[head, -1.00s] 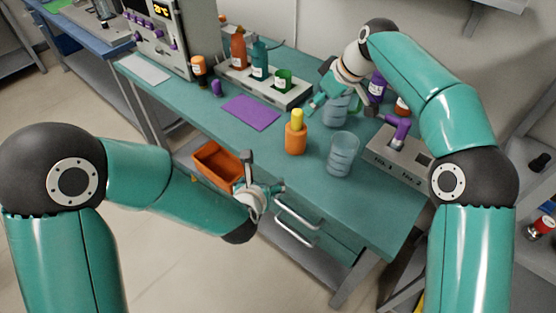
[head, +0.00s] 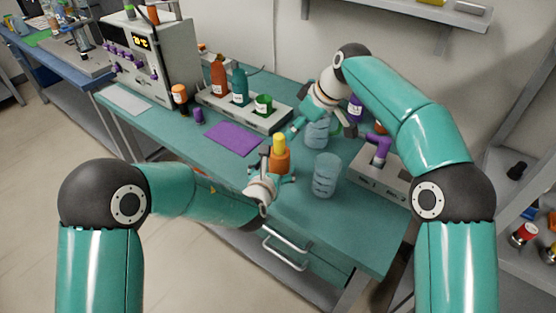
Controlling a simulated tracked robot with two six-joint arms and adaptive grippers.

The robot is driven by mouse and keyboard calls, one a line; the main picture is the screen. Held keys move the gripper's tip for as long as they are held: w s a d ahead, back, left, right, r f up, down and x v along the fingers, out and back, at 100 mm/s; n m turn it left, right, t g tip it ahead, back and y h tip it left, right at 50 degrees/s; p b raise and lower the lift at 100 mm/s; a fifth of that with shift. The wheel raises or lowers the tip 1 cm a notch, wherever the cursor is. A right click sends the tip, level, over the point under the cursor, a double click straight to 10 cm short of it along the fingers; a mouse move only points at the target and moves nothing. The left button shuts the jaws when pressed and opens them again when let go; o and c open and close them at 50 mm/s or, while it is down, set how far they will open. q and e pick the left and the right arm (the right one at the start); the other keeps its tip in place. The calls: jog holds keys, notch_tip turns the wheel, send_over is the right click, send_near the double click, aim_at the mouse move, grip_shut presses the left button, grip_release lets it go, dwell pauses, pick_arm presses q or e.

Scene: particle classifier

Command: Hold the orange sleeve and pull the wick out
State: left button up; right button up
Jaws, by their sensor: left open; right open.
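The orange sleeve (head: 282,158) stands upright on the teal bench, with the yellow wick (head: 279,143) sticking up out of its top. My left gripper (head: 277,171) is open at the near side of the sleeve, with its fingers low beside it. The sleeve's lower part is hidden behind the gripper, and I cannot tell whether they touch. My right gripper (head: 322,129) is open at the back of the bench, over a blue clear beaker (head: 317,137). It is up and to the right of the wick, apart from it.
A second clear beaker (head: 326,178) stands just right of the sleeve. A grey block with purple items (head: 362,180) is further right. A purple mat (head: 232,139) lies left. A bottle rack (head: 267,123) and a grey instrument (head: 165,60) stand behind.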

aim_at(279, 160)
pick_arm(q)
jog(key=x, duration=0.6)
jog(key=shift+w, duration=0.15)
grip_shut()
dwell(0.6)
dwell(0.6)
